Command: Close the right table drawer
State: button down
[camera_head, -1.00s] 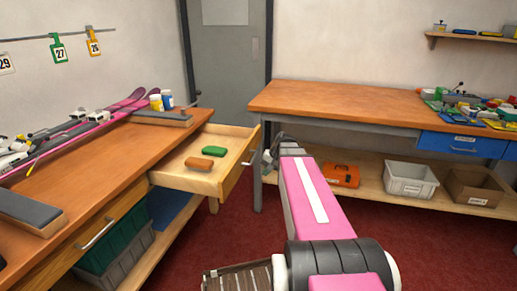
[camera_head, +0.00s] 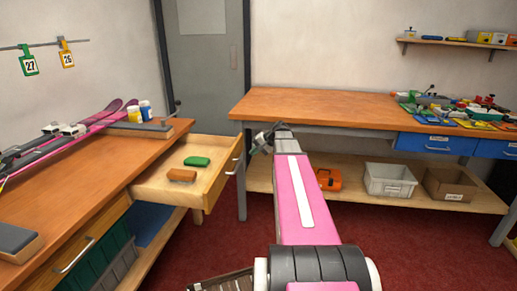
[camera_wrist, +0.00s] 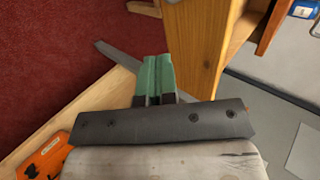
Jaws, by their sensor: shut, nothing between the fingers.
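The right table drawer (camera_head: 160,185) is pulled out from the right end of the left wooden bench. It holds a green block (camera_head: 197,161) and a brown block (camera_head: 182,175). Its front panel, with a metal handle (camera_head: 235,165), faces right. My gripper (camera_head: 264,139) is just to the right of the drawer's front, near its far corner. In the wrist view its green fingers (camera_wrist: 152,62) are together and empty, beside an upright wooden panel (camera_wrist: 197,50) that looks like the drawer front. I cannot tell whether they touch it.
The left bench (camera_head: 75,170) carries skis and bottles. A second bench (camera_head: 320,104) with blue drawers stands behind my arm. An orange case (camera_head: 328,180), a grey bin (camera_head: 389,180) and a brown box (camera_head: 449,185) sit on its lower shelf. Red floor shows between the benches.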

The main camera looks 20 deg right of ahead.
jog(key=w+a+f, duration=0.2)
jog(key=w+a, duration=0.1)
jog(key=a, duration=0.3)
jog(key=shift+w+f, duration=0.2)
jog(key=shift+f, duration=0.15)
jog(key=w+a, duration=0.4)
jog(key=a, duration=0.4)
jog(key=w+a, duration=0.5)
jog(key=a, duration=0.3)
jog(key=w+a, duration=0.5)
jog(key=a, duration=0.3)
jog(key=shift+w+a, duration=0.1)
jog(key=shift+a, duration=0.15)
